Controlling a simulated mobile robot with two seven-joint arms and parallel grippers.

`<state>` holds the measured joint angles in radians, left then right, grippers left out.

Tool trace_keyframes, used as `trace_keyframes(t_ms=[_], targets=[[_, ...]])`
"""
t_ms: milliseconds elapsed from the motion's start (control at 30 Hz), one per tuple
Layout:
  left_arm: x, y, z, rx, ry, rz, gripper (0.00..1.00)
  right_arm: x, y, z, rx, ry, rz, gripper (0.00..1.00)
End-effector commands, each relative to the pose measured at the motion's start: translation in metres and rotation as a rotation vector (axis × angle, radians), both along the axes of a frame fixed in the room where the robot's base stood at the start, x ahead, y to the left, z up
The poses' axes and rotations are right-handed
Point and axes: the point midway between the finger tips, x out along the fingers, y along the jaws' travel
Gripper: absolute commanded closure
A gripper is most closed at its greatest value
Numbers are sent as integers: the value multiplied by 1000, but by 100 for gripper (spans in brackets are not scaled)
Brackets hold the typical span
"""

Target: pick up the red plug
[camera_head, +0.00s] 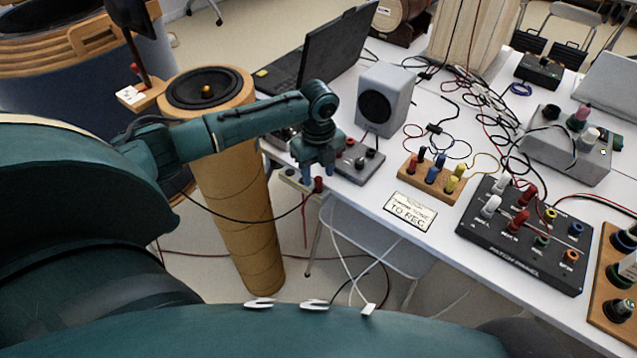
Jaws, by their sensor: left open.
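My left gripper (318,174) points down at the table's near left edge, its fingers apart. A small red plug (318,185) shows right at its fingertips, with a red lead hanging below the table edge. The plug appears between or just in front of the fingers; I cannot tell if they touch it. Other red plugs (527,195) stand in the black patch panel (480,233) at the right. My right gripper is not in view.
A grey speaker (385,99) and a black laptop (330,48) stand behind the gripper. A wooden block with coloured plugs (432,182) and a label card (411,211) lie to the right. A cardboard tube (238,215) stands left of the table. Cables cross the table.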

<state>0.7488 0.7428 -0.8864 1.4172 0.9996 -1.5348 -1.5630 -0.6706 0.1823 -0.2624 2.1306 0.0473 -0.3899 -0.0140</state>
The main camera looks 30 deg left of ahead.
Motion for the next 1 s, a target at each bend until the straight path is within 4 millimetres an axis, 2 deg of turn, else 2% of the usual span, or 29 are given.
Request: trace_keyframes(t_ms=[100, 200, 467, 1000], targets=[[0, -1, -20, 0, 2, -1, 57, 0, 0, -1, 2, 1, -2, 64], [1, -1, -29, 0, 1, -1, 57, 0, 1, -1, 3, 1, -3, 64], [1, -1, -32, 0, -1, -2, 57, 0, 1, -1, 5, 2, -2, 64], [1, 0, -31, 1, 0, -1, 99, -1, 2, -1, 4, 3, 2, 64]])
